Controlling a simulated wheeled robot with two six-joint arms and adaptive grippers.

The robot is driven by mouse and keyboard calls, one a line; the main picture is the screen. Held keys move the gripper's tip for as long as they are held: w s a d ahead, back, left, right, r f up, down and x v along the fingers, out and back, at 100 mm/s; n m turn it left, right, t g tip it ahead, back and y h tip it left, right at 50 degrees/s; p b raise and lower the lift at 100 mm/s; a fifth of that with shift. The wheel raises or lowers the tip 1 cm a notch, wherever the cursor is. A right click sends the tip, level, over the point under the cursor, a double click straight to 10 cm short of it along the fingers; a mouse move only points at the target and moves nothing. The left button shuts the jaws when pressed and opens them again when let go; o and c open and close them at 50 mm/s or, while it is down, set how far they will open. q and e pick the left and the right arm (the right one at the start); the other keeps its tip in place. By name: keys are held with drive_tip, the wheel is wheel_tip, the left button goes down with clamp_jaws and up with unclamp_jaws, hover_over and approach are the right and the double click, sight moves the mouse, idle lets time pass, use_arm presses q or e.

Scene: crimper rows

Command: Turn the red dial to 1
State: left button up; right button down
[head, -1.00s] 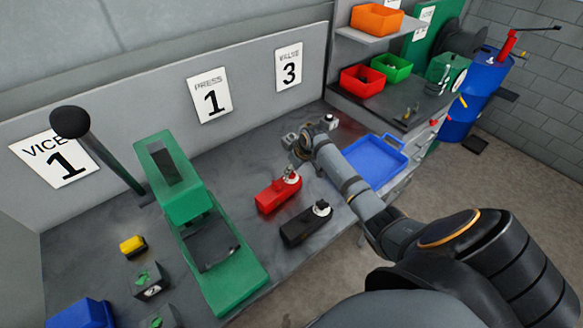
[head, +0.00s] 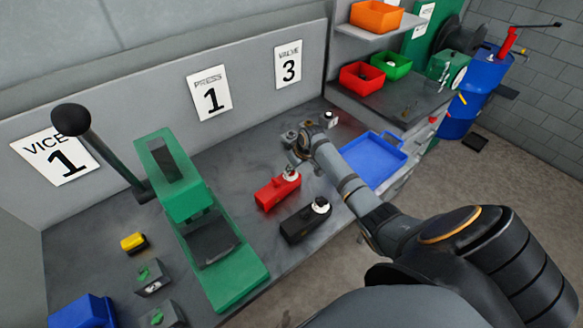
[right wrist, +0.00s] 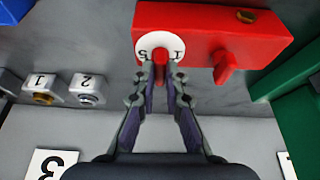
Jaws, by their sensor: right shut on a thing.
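The red dial unit (head: 278,191) is a red box on the bench, right of the green press in the head view. In the right wrist view the red box (right wrist: 265,35) carries a white round scale (right wrist: 147,44) with the figures 5 and 1 legible and a red knob (right wrist: 160,57) at its centre. My right gripper (right wrist: 160,72) is shut on the red knob, its fingertips on either side. In the head view my right gripper (head: 295,162) is just above the dial, partly hiding it. The pointer's exact setting is not clear. My left gripper is not in view.
A black dial box (head: 304,224) stands beside the red one. The green press (head: 240,287) is to the left, the blue tray (head: 393,146) to the right. Small blocks marked 1 (right wrist: 41,82) and 2 (right wrist: 86,87) show in the wrist view.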

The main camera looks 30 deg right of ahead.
drive_tip(key=shift+d+n, duration=0.1)
drive_tip(key=shift+n, duration=0.2)
drive_tip(key=shift+f+n+y+b, duration=0.1)
drive_tip(key=shift+n+y+b, duration=0.5)
drive_tip(key=shift+n, duration=0.4)
drive_tip(key=n+b, duration=0.2)
drive_tip(key=shift+w+d+f+n+g+y, duration=0.1)
drive_tip(key=shift+n+g+y, duration=0.2)
drive_tip(key=shift+g+y, duration=0.1)
drive_tip(key=n+g+b, duration=0.1)
drive_tip(key=n+b, duration=0.2)
drive_tip(key=b, duration=0.1)
drive_tip(key=n+g+y+b, duration=0.1)
drive_tip(key=n+b, duration=0.2)
drive_tip(key=n, duration=0.1)
drive_tip(key=shift+w+y+b, duration=0.15)
drive_tip(key=shift+y+b, duration=0.15)
drive_tip(key=shift+b, duration=0.05)
drive_tip(key=shift+r+n+g+b, duration=0.2)
drive_tip(key=shift+n+g+b, duration=0.6)
drive_tip(key=shift+n+b, duration=1.05)
drive_tip(key=shift+d, duration=0.1)
drive_tip(key=c, duration=1.4)
unclamp_jaws()
